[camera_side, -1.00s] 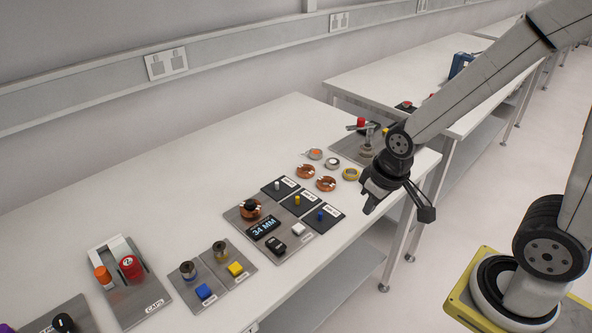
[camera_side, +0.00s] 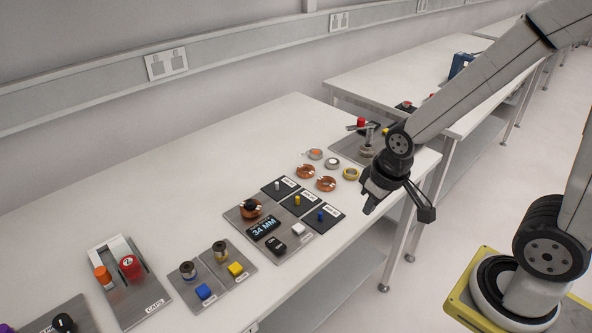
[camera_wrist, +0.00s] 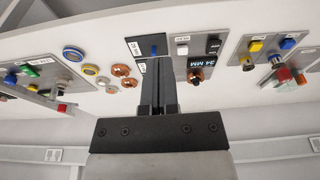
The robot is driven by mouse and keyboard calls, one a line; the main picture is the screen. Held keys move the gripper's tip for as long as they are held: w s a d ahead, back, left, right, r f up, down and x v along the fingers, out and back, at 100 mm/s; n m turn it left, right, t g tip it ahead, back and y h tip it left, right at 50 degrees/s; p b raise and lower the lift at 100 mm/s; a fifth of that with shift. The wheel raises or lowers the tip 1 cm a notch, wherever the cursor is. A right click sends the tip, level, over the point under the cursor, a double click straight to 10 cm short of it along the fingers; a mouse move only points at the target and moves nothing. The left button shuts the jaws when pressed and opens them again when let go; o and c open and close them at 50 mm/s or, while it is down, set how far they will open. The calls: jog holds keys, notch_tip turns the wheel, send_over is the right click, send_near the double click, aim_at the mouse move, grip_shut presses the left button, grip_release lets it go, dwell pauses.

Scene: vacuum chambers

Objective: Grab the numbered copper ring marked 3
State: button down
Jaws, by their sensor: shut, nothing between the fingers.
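Two loose copper rings lie flat on the white bench, one farther back (camera_side: 306,171) and one nearer (camera_side: 326,184). They also show in the wrist view, as one ring (camera_wrist: 120,70) and another just below it (camera_wrist: 129,83). A third copper ring (camera_side: 250,208) sits on the plate with the "34 MM" display. The numbers on the rings are too small to read. My gripper (camera_side: 369,208) is above the bench's near right edge, right of the rings and apart from them. Its fingers (camera_wrist: 157,75) are shut and empty.
Several other rings, including a yellow one (camera_side: 350,174), lie beside the copper rings. Dark labelled pads (camera_side: 320,217) with small coloured pegs lie in front. A plate with a red-topped valve (camera_side: 361,122) stands behind. The bench's back left is clear.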

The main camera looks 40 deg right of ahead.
grip_release()
dwell(0.3)
jog(key=w+a+f+n+h, duration=0.2)
jog(key=w+a+n+h, duration=0.1)
jog(key=w+n, duration=0.3)
jog(key=w+a+f+n+h, duration=0.3)
jog(key=w+a+n, duration=0.2)
jog(key=w, duration=0.3)
jog(key=w+a+f+n+h, duration=0.2)
jog(key=w+a+n, duration=0.2)
jog(key=w+n, duration=0.3)
jog(key=shift+w+a+f+g+h, duration=0.1)
jog(key=shift+w+f+g+h, duration=0.1)
jog(key=shift+w+g+h, duration=0.15)
jog(key=w+a+n+t+h, duration=0.1)
jog(key=a, duration=0.1)
jog(key=w+a+f+n+t+h, duration=0.1)
jog(key=a, duration=0.1)
jog(key=w+a+f+n+t+h, duration=0.1)
jog(key=a+n, duration=0.1)
jog(key=shift+a+f, duration=0.1)
jog(key=shift+a, duration=0.1)
jog(key=shift+w+a+f+n+t+h, duration=0.1)
jog(key=shift+a+n+t+h, duration=0.3)
jog(key=shift+a, duration=0.2)
